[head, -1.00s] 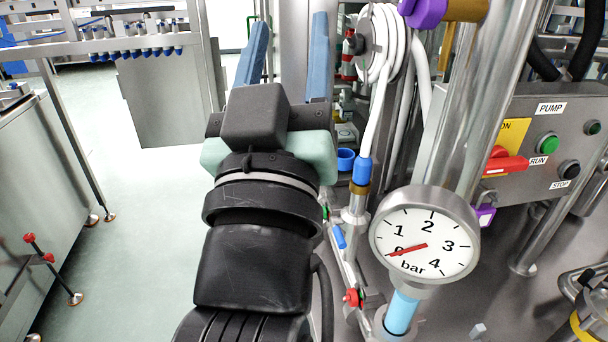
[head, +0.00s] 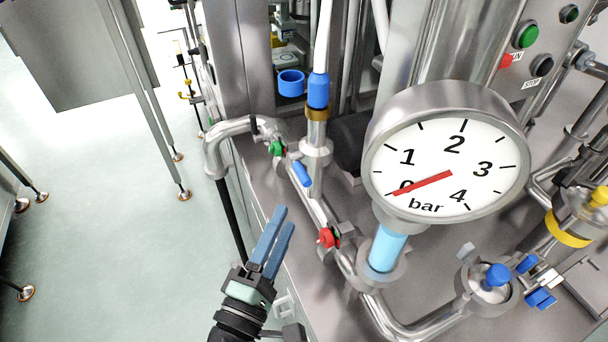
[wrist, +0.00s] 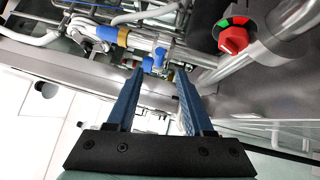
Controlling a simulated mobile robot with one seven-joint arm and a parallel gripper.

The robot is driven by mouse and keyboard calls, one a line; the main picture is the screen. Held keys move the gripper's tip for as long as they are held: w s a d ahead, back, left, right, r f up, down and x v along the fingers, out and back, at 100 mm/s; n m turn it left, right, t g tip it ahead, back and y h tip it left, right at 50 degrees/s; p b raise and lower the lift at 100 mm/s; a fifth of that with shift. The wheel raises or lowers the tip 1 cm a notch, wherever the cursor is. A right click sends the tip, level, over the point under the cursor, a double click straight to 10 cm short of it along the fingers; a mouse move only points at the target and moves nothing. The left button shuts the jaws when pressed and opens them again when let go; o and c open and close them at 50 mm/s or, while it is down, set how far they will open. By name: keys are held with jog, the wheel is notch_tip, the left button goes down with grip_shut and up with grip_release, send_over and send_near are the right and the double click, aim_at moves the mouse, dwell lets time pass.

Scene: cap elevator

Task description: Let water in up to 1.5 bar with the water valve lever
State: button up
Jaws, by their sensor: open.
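A blue lever (head: 302,174), which looks like the water valve lever, sits on the metal pipe below the hose fitting. A blue piece on the pipework, likely this lever, also shows in the wrist view (wrist: 160,55), ahead of my fingers. The pressure gauge (head: 448,165) has its red needle near 0 bar. My gripper (head: 281,217) is open and empty, with blue fingers pointing toward the pipework. In the head view it appears below and left of the lever, apart from it. Its fingers are spread in the wrist view (wrist: 159,71).
A red knob (head: 327,237) with a red and green dial sits on the pipe near my gripper; a red knob also shows in the wrist view (wrist: 235,38). A green knob (head: 277,148) is further back. Blue-handled valves (head: 497,275) stand at right. Open floor (head: 110,260) lies left.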

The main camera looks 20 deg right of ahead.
aim_at(304, 174)
jog(key=p+x, duration=0.1)
jog(key=x, duration=0.9)
jog(key=shift+w+d, duration=0.2)
jog(key=shift+w, duration=0.05)
grip_shut()
dwell(0.9)
